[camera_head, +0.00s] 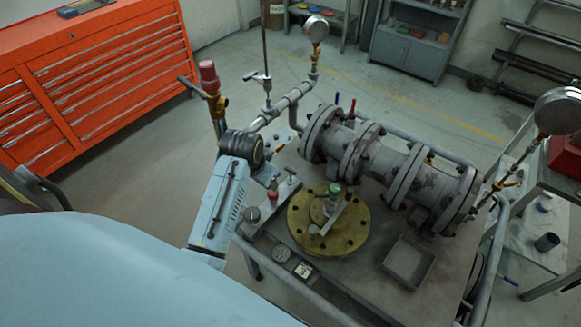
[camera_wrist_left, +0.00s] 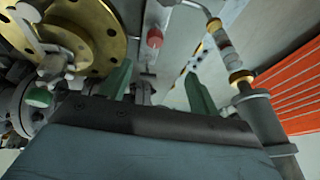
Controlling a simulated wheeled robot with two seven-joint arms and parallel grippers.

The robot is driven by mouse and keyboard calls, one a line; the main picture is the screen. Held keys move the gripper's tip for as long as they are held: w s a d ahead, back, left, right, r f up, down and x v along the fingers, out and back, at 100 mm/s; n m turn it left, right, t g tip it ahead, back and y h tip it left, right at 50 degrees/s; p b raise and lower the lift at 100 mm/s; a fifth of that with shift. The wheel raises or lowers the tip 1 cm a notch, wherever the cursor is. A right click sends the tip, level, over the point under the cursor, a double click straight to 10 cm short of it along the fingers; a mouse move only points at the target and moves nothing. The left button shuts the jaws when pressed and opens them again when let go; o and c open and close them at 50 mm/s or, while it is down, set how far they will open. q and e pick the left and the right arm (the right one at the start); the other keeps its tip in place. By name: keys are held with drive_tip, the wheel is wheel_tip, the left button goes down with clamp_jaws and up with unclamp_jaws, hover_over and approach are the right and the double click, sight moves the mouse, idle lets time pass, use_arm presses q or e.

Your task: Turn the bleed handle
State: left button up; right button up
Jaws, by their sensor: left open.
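My left gripper (camera_head: 273,173) reaches over the bench's left edge in the head view, its tips close to a grey plate with a small red-capped fitting (camera_head: 272,196) and a metal T-shaped handle (camera_head: 288,181). In the left wrist view its green fingers (camera_wrist_left: 158,75) stand apart, with the red cap (camera_wrist_left: 155,38) showing beyond the gap. Nothing is held. A brass flange (camera_head: 352,236) bears a lever with a green knob (camera_head: 334,189). Another T-handle (camera_head: 257,77) is on the pipe behind. I cannot tell which is the bleed handle. My right gripper is not in view.
A flanged grey pipe valve (camera_head: 385,160) fills the bench's back. An open tray (camera_head: 409,262) sits at front right. An orange tool cabinet (camera_head: 110,75) stands left.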

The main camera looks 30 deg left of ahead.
use_arm(q)
drive_tip(key=h, duration=0.2)
approach(290, 170)
drive_tip(key=b+x, duration=0.3)
drive_tip(key=x, duration=0.7)
drive_tip(key=shift+w+f, duration=0.15)
drive_tip(key=shift+f, duration=0.05)
drive_tip(key=shift+c, duration=0.3)
drive_tip(key=c, duration=0.9)
